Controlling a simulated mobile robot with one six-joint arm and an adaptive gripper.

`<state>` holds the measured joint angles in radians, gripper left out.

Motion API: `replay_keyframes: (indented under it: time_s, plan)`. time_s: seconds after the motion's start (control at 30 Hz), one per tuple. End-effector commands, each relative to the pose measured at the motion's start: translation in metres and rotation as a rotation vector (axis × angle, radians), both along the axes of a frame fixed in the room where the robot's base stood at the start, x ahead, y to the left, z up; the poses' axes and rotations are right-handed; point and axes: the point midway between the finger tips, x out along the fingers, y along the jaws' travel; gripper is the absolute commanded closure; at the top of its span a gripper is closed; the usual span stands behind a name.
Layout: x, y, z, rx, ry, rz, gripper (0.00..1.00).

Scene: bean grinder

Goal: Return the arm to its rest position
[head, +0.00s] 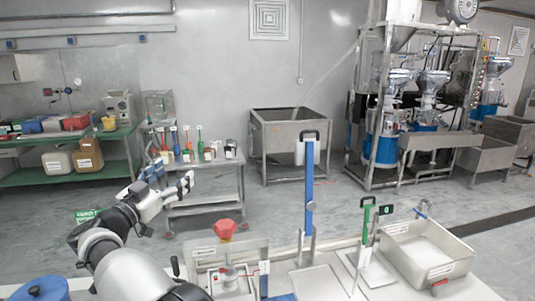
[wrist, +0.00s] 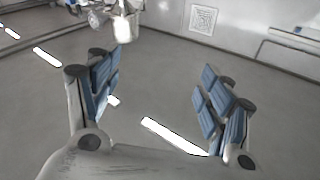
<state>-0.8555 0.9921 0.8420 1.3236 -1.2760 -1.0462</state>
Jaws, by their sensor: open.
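My arm (head: 130,262) rises from the lower left of the head view, bent at the elbow. My gripper (head: 172,177) is raised at the left, in front of the small steel table in the picture, with its fingers apart. In the wrist view, my gripper (wrist: 162,88) shows two widely spread fingers with blue pads and nothing between them. Beyond the fingers is a grey surface with bright strips, which looks like the ceiling seen upside down.
A blue lid (head: 40,289) is near my arm. The air around my gripper looks clear.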

Motion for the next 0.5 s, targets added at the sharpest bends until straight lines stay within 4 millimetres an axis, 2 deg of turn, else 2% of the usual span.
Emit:
replay_keyframes:
  time_s: [0.03,0.1,0.23,0.3,0.37,0.43,0.5]
  plan:
    - [0.014,-0.016,0.035,0.007,-0.026,0.054,0.27]
    - [0.027,-0.031,0.072,0.005,-0.043,0.158,0.27]
    - [0.032,-0.062,0.123,-0.011,-0.031,0.345,0.27]
    - [0.025,-0.080,0.140,-0.025,0.001,0.435,0.27]
    - [0.014,-0.098,0.147,-0.037,0.046,0.507,0.27]
    - [-0.006,-0.120,0.149,-0.053,0.113,0.578,0.27]
    - [-0.031,-0.144,0.141,-0.066,0.198,0.637,0.27]
